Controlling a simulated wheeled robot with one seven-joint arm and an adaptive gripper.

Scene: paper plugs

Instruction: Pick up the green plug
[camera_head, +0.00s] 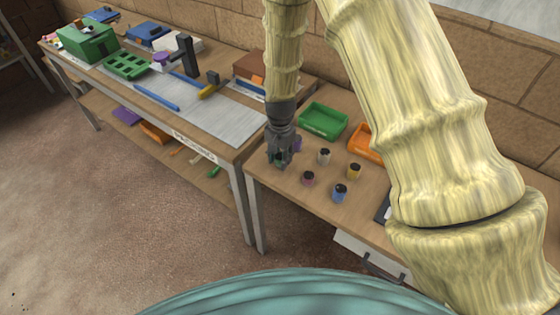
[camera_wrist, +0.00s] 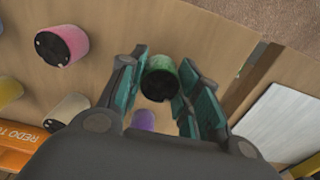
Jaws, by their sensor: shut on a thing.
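The green plug (camera_wrist: 161,78) is a short cylinder with a black end, between the fingers in the wrist view. My gripper (camera_wrist: 160,85) is shut on it, with teal finger pads on both sides. In the head view my gripper (camera_head: 279,160) points down at the left part of the near table, and only a bit of the green plug (camera_head: 280,161) shows between the fingers. I cannot tell whether the plug touches the table top.
A pink plug (camera_head: 308,178), a white plug (camera_head: 323,157), a yellow plug (camera_head: 354,172) and a blue plug (camera_head: 339,193) stand right of my gripper. A purple plug (camera_wrist: 143,120) is close by. A green tray (camera_head: 323,121) and an orange tray (camera_head: 366,143) lie behind.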

